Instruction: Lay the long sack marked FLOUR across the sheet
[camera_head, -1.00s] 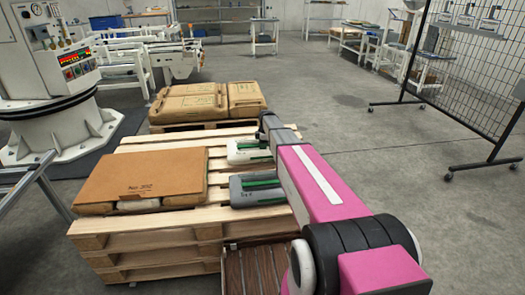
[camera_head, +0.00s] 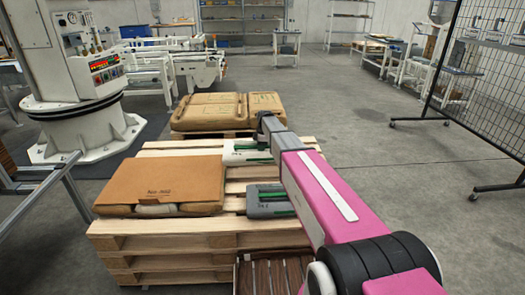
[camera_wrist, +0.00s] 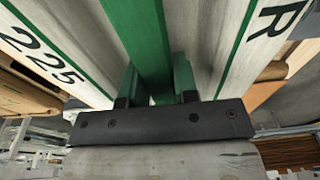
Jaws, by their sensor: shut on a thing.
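A pale sack with green stripes (camera_head: 245,152) is held over the pallet, just beyond the right back corner of the brown sheet (camera_head: 165,182). In the wrist view the sack (camera_wrist: 90,30) fills the top, with "225" and a letter "R" readable; the rest of its marking is cut off. My gripper (camera_wrist: 155,92) is shut on the sack at its green middle band. In the head view my arm hides the sack's right part, and I cannot tell its height above the boards. The sheet lies flat over pale sacks at the pallet's left.
A grey sack with green stripes (camera_head: 268,201) lies on the wooden pallet (camera_head: 200,235), right of the sheet. Brown wrapped packs (camera_head: 225,110) stand on another pallet behind. A white machine (camera_head: 75,80) is at left and a mesh rack (camera_head: 480,95) at right.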

